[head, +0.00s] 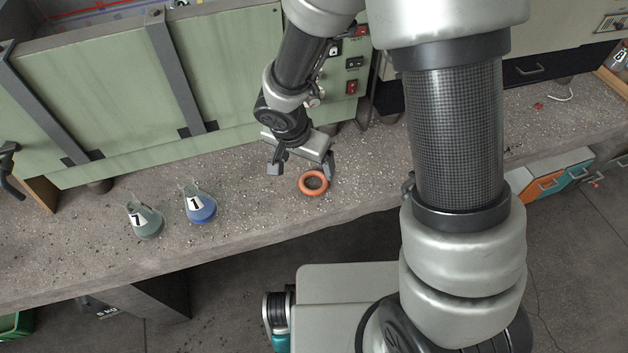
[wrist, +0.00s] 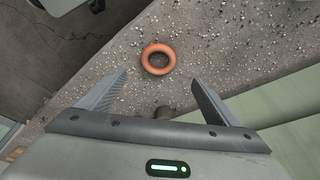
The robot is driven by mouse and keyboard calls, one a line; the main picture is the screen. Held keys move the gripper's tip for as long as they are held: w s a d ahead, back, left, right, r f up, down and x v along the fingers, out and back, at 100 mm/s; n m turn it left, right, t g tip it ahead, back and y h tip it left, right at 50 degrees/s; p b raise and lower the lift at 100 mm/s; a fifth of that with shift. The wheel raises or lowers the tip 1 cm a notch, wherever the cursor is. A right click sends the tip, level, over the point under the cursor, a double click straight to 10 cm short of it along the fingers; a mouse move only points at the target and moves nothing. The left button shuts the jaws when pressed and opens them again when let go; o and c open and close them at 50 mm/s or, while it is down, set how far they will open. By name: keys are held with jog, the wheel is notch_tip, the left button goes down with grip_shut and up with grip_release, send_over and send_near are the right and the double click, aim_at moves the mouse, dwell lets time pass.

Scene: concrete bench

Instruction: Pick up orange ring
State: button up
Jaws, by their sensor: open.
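The orange ring (head: 304,187) lies flat on the speckled concrete bench (head: 262,210), near its front edge. In the wrist view the orange ring (wrist: 147,64) lies ahead of the fingertips, roughly centred between them. My gripper (head: 302,170) is open and empty, above the bench close to the ring. One finger is left of the ring and the other shows just at its right in the head view. In the wrist view both fingers of my gripper (wrist: 160,82) are spread wide with a gap to the ring.
A large green cabinet (head: 110,90) stands behind. A small red item (head: 538,106) lies far right. The bench around the ring is clear.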

send_near(314, 184)
jog(key=shift+w+f+b, duration=0.35)
jog(key=shift+w+f, duration=0.05)
jog(key=shift+w, duration=0.1)
jog(key=x, duration=0.1)
jog(key=b+x, duration=0.1)
jog(key=x, duration=0.2)
jog(key=shift+s+d+f, duration=0.1)
jog(key=shift+s+f, duration=0.1)
jog(key=shift+s, duration=0.15)
jog(key=shift+w+f, duration=0.1)
jog(key=shift+f, duration=0.3)
jog(key=shift+r, duration=0.1)
jog(key=c, duration=1.3)
